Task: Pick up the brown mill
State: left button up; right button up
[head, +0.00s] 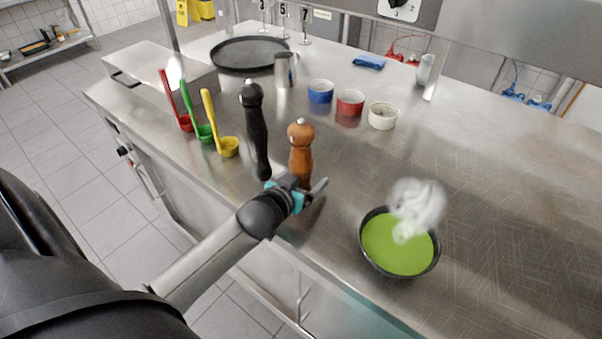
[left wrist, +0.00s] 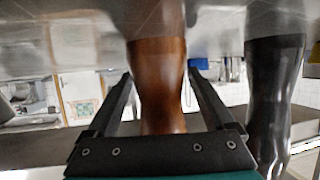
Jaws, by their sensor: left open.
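The brown mill (head: 301,155) stands upright on the steel counter in the head view, near its front edge. It also fills the middle of the left wrist view (left wrist: 160,85), where the picture looks upside down. My left gripper (head: 304,184) is at the mill's lower part, with its fingers open. In the left wrist view one finger of the left gripper (left wrist: 160,77) shows on each side of the mill, with a visible gap at the right finger. The mill's base is partly hidden by the gripper in the head view. My right gripper is not in view.
A black mill (head: 256,130) stands close left of the brown one. Red, green and yellow ladles (head: 212,125) stand further left. Blue, red and white bowls (head: 350,102) are behind. A pan of green soup (head: 398,246) steams at the right. The counter's right side is clear.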

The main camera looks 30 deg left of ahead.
pick_arm(q)
jog(key=shift+w, duration=0.15)
jog(key=shift+c, duration=0.4)
grip_shut()
dwell(0.5)
